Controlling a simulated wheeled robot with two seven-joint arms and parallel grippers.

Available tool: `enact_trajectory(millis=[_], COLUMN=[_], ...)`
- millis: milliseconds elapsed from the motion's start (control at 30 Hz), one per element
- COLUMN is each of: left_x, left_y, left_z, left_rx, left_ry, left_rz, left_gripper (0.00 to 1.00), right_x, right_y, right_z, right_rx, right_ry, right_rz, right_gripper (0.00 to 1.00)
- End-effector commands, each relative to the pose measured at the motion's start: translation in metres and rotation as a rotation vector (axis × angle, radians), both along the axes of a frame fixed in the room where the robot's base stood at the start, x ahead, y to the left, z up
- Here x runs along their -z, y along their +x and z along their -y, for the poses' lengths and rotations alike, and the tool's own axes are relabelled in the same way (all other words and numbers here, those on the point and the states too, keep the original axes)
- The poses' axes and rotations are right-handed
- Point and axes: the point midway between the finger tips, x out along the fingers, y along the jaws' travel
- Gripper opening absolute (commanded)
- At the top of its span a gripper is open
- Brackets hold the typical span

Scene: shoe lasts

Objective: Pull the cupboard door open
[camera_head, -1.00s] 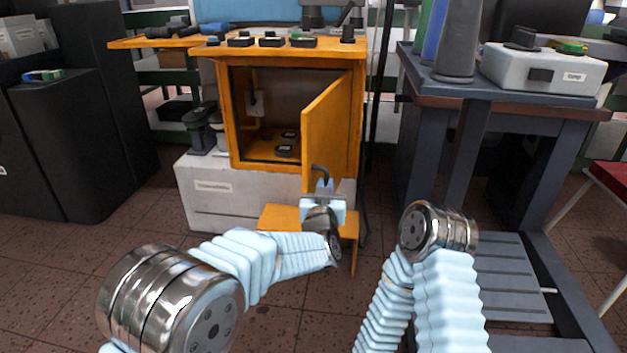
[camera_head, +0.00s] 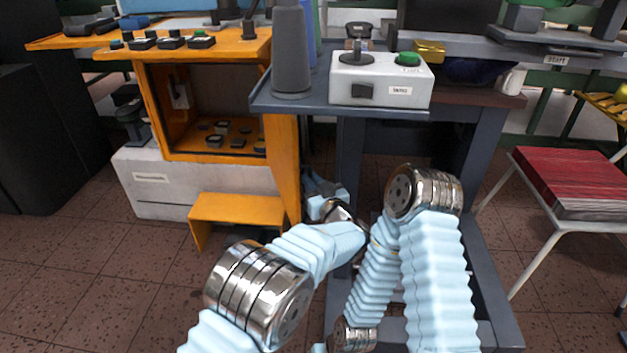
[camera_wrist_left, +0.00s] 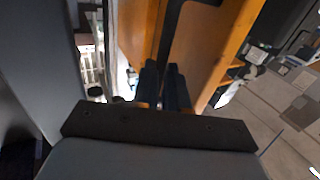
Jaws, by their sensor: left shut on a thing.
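The orange cupboard (camera_head: 150,110) stands at the left of the head view with its interior visible. Its door (camera_head: 284,170) is swung wide open at the right side; the grey table hides its upper part. In the left wrist view the orange door (camera_wrist_left: 205,45) fills the upper middle, with a dark bar handle (camera_wrist_left: 172,35) on it. My left gripper (camera_wrist_left: 165,90) is shut on the handle, its dark fingers on either side of it. In the head view my left gripper (camera_head: 320,187) is partly hidden beside the door and table. My right gripper is not in view.
A grey table (camera_head: 290,103) with a white control box (camera_head: 385,82) stands close to the door's right. An orange step (camera_head: 235,208) is below the cupboard. Small dark items (camera_head: 215,140) lie inside it. A red-seated stool (camera_head: 575,178) stands at right.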

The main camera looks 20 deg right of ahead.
Motion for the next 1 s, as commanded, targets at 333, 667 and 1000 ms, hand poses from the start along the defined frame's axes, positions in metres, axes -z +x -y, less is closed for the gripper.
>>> enact_trajectory(millis=[333, 667, 1000], left_x=[-0.0028, -0.0017, -0.0007], left_y=[0.0034, 0.0023, 0.0044], left_z=[-0.0031, -0.0019, -0.0044], left_rx=[-0.005, -0.002, 0.000], left_ry=[0.001, 0.000, 0.000], left_rz=[0.006, 0.003, 0.002], left_gripper=[0.00, 0.38, 0.38], right_x=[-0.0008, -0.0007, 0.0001], right_y=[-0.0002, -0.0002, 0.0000], right_z=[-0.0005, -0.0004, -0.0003], right_rx=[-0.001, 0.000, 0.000], right_ry=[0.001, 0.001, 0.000], right_rz=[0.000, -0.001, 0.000], right_gripper=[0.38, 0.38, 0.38])
